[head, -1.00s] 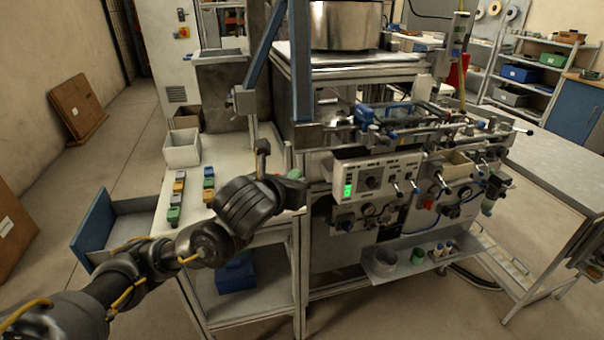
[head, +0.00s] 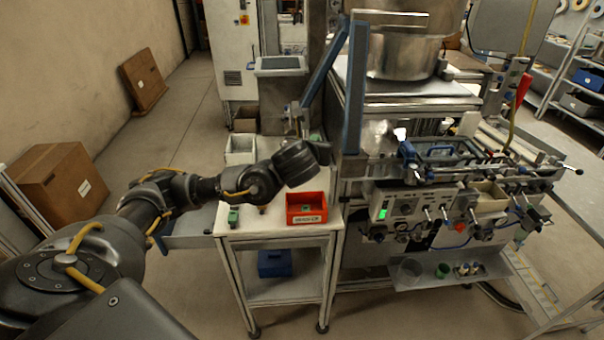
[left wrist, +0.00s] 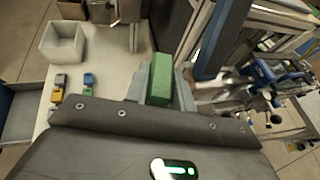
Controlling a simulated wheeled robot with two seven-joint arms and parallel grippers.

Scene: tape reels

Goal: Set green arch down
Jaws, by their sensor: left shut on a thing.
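My left gripper (left wrist: 160,90) is shut on the green arch (left wrist: 160,78), seen as a green block between the two fingers in the left wrist view. In the head view the gripper (head: 322,150) is over the back right of the white side table, next to the blue post, and only a small bit of green (head: 315,138) shows by its fingers. Whether the arch touches anything below cannot be told. My right gripper is not in view.
A red bin (head: 307,217) stands at the table's front right. A white bin (head: 239,157) is at its back left. Small blocks, one green (head: 233,216), lie at the front left. The machine with its control box (head: 395,205) borders the table on the right.

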